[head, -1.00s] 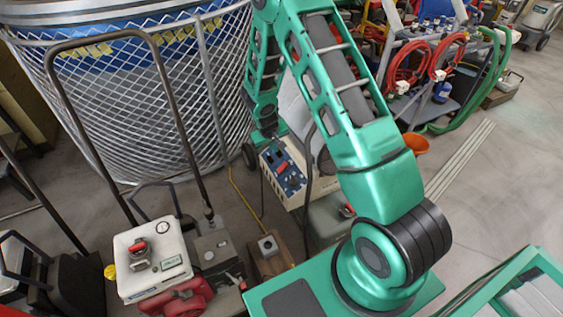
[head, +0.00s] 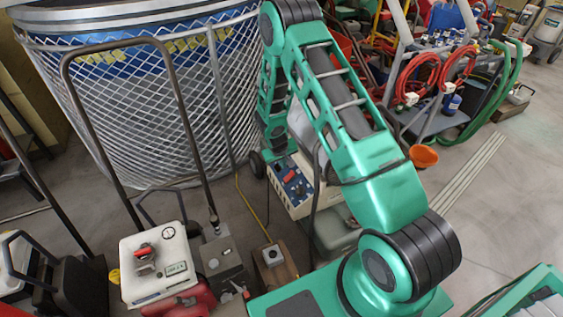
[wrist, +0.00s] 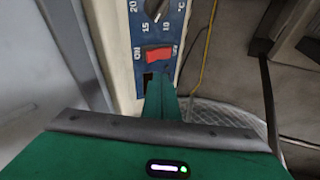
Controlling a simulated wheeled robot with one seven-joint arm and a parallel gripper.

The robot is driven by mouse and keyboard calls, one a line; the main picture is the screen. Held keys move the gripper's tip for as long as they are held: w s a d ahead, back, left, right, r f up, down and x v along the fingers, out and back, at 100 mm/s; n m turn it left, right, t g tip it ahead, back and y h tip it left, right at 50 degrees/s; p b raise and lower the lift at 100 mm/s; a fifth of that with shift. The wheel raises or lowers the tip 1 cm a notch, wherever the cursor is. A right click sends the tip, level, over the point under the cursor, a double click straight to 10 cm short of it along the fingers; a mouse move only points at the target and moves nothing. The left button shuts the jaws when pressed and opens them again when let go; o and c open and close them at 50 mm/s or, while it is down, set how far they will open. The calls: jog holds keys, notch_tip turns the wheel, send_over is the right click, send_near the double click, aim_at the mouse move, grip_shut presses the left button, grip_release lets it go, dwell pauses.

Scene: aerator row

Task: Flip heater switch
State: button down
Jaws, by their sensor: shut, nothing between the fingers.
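The heater (head: 296,206) is a cream box below my arm's end in the head view, with a blue control panel (head: 298,188). In the wrist view, the panel (wrist: 172,30) carries a black dial with numbers at the top and a red rocker switch (wrist: 158,53) below it. My gripper (wrist: 160,82) is shut and empty. Its green fingertips lie just below the red switch in the picture, over the panel's lower part. I cannot tell whether they touch it. In the head view my gripper is hard to make out above the panel.
A large mesh-sided tank (head: 140,100) stands behind the heater. A white-topped machine (head: 157,262) with a red switch and tall cart handles stand to the left. A yellow cord (head: 250,215) runs along the floor beside the heater. Open floor (head: 510,190) lies to the right.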

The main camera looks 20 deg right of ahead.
send_over(290, 173)
jog(key=s+a, duration=0.1)
jog(key=a, duration=0.1)
notch_tip(290, 173, down, 6)
jog(key=shift+s+d+r, duration=0.1)
jog(key=shift+r, duration=0.05)
jog(key=shift+d+f, duration=0.45)
jog(key=shift+f, duration=0.05)
jog(key=shift+a, duration=0.1)
